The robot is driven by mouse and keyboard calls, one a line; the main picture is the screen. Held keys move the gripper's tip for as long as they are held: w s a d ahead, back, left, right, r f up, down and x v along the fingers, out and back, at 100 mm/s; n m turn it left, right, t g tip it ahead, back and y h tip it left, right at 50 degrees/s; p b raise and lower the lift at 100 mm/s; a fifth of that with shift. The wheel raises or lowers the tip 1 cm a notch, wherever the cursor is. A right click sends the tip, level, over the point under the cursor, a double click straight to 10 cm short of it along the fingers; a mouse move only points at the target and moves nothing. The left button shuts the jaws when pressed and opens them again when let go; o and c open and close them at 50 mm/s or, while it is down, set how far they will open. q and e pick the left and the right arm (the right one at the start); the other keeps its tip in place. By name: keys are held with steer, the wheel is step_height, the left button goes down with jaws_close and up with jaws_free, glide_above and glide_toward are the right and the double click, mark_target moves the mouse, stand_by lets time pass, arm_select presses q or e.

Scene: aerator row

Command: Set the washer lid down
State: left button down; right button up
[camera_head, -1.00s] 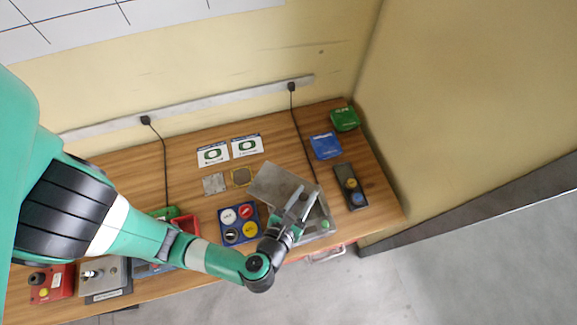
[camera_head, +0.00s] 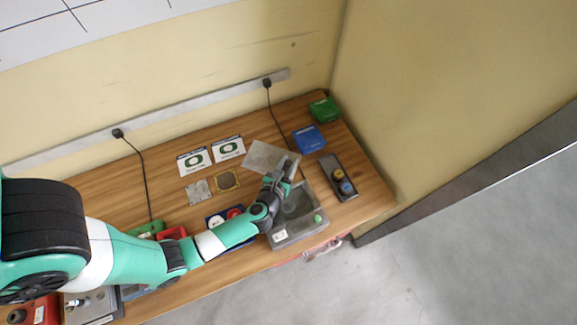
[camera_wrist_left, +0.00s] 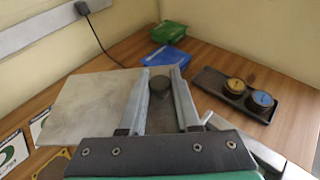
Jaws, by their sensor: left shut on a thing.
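The washer lid (camera_head: 259,155) is a flat grey plate held off to the back left of the washer (camera_head: 292,236), a grey box with a green knob on its front right corner. The washer's dark inside shows, so it is uncovered. My left gripper (camera_head: 284,167) is shut on the lid's knob. In the left wrist view the lid (camera_wrist_left: 80,105) spreads out to the left, and the fingers of the left gripper (camera_wrist_left: 161,78) stand on both sides of the dark round knob. Whether the lid touches the table is hard to tell. My right gripper is out of view.
A blue box (camera_head: 309,139), a green box (camera_head: 324,109) and a dark tray with two round jars (camera_head: 331,170) stand right. A black cable runs behind.

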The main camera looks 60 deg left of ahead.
mark_target(285, 173)
arm_select(q)
step_height(285, 173, down, 2)
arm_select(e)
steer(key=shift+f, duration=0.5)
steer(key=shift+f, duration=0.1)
arm_select(q)
steer(key=shift+f+b, duration=0.6)
steer(key=shift+b, duration=0.05)
steer(key=c, duration=0.6)
jaws_free()
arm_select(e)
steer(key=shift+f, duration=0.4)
arm_select(q)
steer(key=shift+r, duration=0.15)
steer(key=shift+r+p, duration=0.4)
steer(key=shift+p, duration=0.05)
steer(key=p+v, duration=0.1)
steer(key=v, duration=1.1)
steer(key=shift+s+r, duration=0.1)
steer(key=shift+r, duration=0.05)
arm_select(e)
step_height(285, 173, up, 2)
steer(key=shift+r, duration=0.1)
